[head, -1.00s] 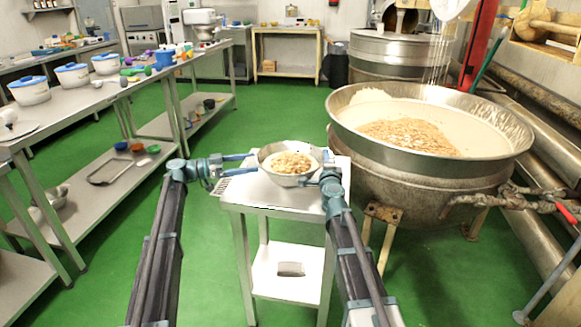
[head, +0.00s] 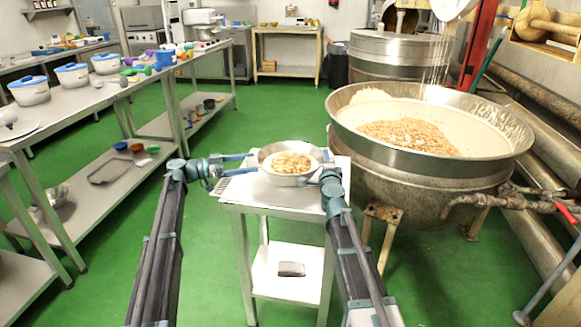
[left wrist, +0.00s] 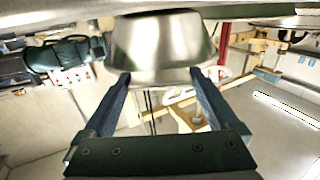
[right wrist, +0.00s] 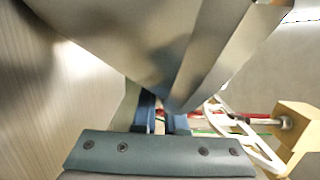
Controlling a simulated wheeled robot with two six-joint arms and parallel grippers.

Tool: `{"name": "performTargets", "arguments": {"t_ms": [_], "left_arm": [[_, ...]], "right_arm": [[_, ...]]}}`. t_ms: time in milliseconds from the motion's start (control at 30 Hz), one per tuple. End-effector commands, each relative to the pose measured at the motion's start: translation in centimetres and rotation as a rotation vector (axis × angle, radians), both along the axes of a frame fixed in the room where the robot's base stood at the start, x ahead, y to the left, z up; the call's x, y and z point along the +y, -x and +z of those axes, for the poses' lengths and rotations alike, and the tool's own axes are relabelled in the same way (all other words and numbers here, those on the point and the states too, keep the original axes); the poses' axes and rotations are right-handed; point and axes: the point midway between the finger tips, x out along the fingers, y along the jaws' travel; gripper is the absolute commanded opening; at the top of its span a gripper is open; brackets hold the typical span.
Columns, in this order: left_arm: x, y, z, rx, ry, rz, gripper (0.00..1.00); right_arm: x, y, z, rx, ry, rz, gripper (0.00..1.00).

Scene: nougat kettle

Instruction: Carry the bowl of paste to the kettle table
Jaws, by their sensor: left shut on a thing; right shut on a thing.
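The bowl of paste (head: 290,180) is a shiny metal bowl with a lumpy tan filling, upright over the small white kettle table (head: 240,199). I cannot tell whether its base touches the tabletop. My left gripper (head: 250,157) is shut on its left side. My right gripper (head: 325,173) is shut on its right side. In the left wrist view the bowl's wall (left wrist: 160,45) shows beyond my left fingers (left wrist: 161,78). In the right wrist view the bowl's wall (right wrist: 130,35) fills the upper part above my right fingers (right wrist: 160,105), hiding their tips.
The large kettle (head: 430,185), full of pale mass with tan pieces, stands close on the right of the table. A long steel bench (head: 75,110) with blue-lidded tubs runs along the left. Green floor (head: 200,220) lies clear between bench and table.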

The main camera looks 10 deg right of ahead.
Motion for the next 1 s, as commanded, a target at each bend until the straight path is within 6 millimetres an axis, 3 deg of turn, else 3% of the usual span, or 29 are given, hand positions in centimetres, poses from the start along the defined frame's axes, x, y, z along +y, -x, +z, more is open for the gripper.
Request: {"name": "performTargets", "arguments": {"t_ms": [333, 800, 1000], "left_arm": [[0.1, 0.0, 0.9, 0.0, 0.007, 0.0, 0.0], [0.1, 0.0, 4.7, -0.001, 0.007, 0.0, 0.0], [0.1, 0.0, 5.3, -0.001, 0.007, 0.0, 0.0]], "right_arm": [[0.0, 0.0, 0.8, 0.0, 0.0, 0.0, 0.0], [0.0, 0.0, 4.5, 0.0, 0.001, -0.001, 0.0], [-0.1, 0.0, 5.1, 0.0, 0.001, -0.001, 0.0]]}}
